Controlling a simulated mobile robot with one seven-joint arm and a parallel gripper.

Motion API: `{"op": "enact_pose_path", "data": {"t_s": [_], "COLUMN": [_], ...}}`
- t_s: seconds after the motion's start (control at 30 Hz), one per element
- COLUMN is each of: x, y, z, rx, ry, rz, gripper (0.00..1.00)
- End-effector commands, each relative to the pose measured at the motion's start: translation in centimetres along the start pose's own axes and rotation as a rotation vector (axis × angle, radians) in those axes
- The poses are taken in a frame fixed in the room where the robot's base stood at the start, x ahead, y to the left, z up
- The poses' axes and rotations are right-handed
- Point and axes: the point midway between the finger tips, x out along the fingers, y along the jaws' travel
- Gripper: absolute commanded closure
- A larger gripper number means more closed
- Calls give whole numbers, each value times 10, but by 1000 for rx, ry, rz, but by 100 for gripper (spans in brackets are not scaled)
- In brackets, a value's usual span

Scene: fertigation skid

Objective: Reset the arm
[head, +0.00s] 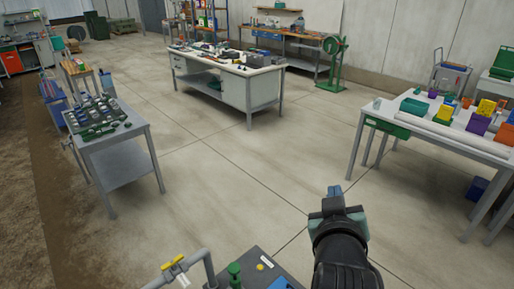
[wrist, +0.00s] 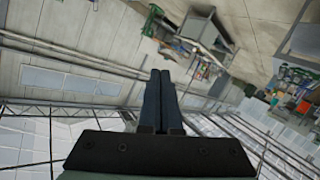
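My arm rises from the bottom of the head view, right of centre, with my gripper (head: 335,191) at its upper end, over open floor. In the wrist view the two dark blue fingers of my gripper (wrist: 160,76) lie side by side, closed together with nothing visible between them. The wrist view looks across the room at a tilt, with roof and wall showing. No object touches my gripper.
A dark skid top (head: 262,268) with a yellow-handled valve (head: 174,265) stands close, left of my arm. A grey cart (head: 125,165) is at left, a workbench (head: 236,90) at back centre, and a white table (head: 440,133) with coloured bins at right. The floor between is clear.

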Motion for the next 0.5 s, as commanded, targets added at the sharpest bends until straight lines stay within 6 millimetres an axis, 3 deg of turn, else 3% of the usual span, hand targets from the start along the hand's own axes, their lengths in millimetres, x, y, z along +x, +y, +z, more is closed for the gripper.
{"op": "enact_pose_path", "data": {"t_s": [0.03, 0.1, 0.17, 0.3, 0.4, 0.5], "x": [-10, -32, -56, -128, -181, -224], "y": [-5, -8, -10, -15, -15, -13], "z": [-37, -86, -126, -203, -238, -258], "rx": [27, 74, 117, 229, 304, 363], "ry": [117, 268, 399, 698, 878, 1011], "rz": [10, 17, 18, -5, -32, -59], "gripper": [100, 100, 100, 100, 100, 100]}}
